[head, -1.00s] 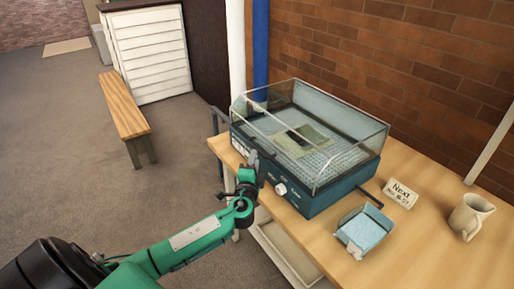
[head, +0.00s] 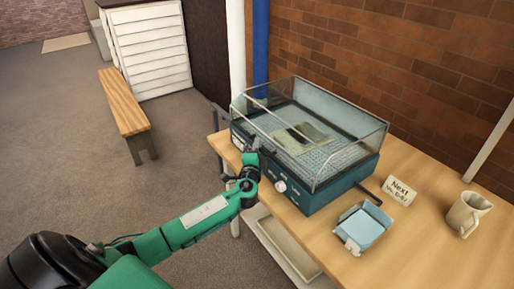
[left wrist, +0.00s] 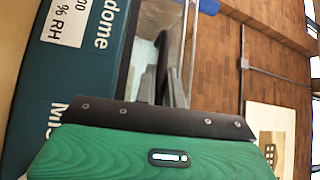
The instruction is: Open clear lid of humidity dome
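The humidity dome is a teal box (head: 318,199) with a dial and labels on its front, standing on the wooden table. Its clear lid (head: 345,165) is down over the base. My left gripper (head: 251,158) is at the left part of the dome's front, close to the lid's lower front edge; contact cannot be made out. In the left wrist view its dark fingers (left wrist: 160,85) stand close together in front of the lid edge; their gap is unclear. The dome's labelled front (left wrist: 85,75) fills the left there. My right gripper is out of view.
On the table (head: 315,235), to the dome's right, are a small blue-lined tray (head: 362,227), a "Next" card (head: 399,191) and a cream jug (head: 467,212). A brick wall (head: 410,60) stands behind. A bench (head: 122,103) is at the left on open floor.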

